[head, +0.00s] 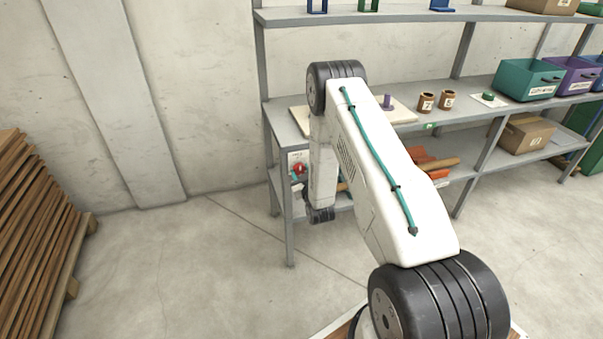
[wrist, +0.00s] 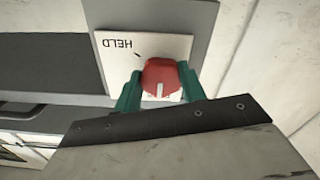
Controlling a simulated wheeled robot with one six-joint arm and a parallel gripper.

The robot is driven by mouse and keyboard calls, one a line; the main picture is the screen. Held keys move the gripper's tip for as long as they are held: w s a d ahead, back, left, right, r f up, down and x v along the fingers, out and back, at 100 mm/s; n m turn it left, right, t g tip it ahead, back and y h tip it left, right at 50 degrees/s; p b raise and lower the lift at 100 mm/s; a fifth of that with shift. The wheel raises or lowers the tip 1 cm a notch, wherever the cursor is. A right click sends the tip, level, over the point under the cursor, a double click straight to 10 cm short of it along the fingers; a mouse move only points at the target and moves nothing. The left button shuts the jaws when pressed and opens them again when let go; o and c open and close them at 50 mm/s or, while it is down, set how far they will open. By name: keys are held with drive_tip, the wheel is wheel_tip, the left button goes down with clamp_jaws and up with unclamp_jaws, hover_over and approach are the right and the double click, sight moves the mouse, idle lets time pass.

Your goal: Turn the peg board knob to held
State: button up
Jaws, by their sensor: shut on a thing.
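The red knob (wrist: 163,74) sits on a white plate (wrist: 176,47) in the wrist view, with the word HELD printed upside down at its upper left. A short dark mark lies on the plate between the word and the knob. A white line on the knob points down in the picture, away from HELD. My gripper (wrist: 159,82) is shut on the knob, one green finger on each side. In the head view the knob (head: 299,169) shows small at the shelf's left front post; my arm hides most of my gripper there.
A pale board (head: 401,115) with a purple peg (head: 387,102) lies on the grey shelf (head: 466,105) behind my arm. Brown jars (head: 426,102) and coloured bins (head: 528,80) stand further right. Stacked planks (head: 38,215) are at the left. The floor between is clear.

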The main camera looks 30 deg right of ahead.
drive_tip(key=m, duration=1.2)
drive_tip(key=shift+a, duration=0.15)
drive_tip(key=m, duration=0.5)
drive_tip(key=shift+m, duration=0.4)
drive_tip(key=m, duration=0.5)
drive_tip(key=shift+r+m, duration=0.1)
drive_tip(key=shift+m, duration=0.2)
drive_tip(key=o, duration=1)
drive_tip(key=shift+c, duration=0.2)
